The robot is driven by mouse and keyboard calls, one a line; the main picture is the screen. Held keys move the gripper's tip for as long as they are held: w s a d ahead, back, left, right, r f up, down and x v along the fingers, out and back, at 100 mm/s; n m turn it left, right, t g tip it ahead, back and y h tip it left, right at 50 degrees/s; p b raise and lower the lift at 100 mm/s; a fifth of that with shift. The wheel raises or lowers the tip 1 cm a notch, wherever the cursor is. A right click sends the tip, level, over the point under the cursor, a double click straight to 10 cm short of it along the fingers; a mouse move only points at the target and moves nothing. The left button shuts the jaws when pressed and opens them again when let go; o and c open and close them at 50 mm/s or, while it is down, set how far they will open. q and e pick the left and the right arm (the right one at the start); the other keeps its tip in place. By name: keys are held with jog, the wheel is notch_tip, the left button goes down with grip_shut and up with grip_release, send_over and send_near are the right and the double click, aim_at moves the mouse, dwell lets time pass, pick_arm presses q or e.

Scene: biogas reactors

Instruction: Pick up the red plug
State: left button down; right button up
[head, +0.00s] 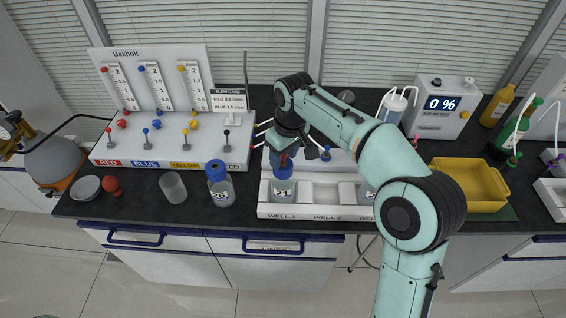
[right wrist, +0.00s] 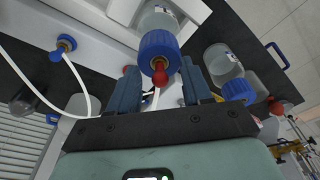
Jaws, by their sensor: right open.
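The red plug (right wrist: 160,76) stands on the blue cap (right wrist: 158,50) of a clear bottle, with a pale tube showing beside it. In the head view this bottle (head: 283,187), marked 21, stands in the left well of the white rack, and only a bit of the red plug (head: 283,159) shows beside my gripper. My right gripper (right wrist: 161,86) is open and empty, its two blue-grey fingers on either side of the plug in the wrist view. It also shows in the head view (head: 296,150), just above the bottle. I cannot tell if the fingers touch the plug. My left gripper is not in view.
A blue plug (head: 326,154) stands behind the rack (head: 318,211). Another blue-capped bottle (head: 221,187) and an empty beaker (head: 173,187) stand to the left. The Bexholt gas panel (head: 155,149) is behind them. A yellow tray (head: 470,184) lies to the right.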

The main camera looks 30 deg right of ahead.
jog(key=shift+f, duration=0.15)
jog(key=shift+w, duration=0.1)
grip_shut()
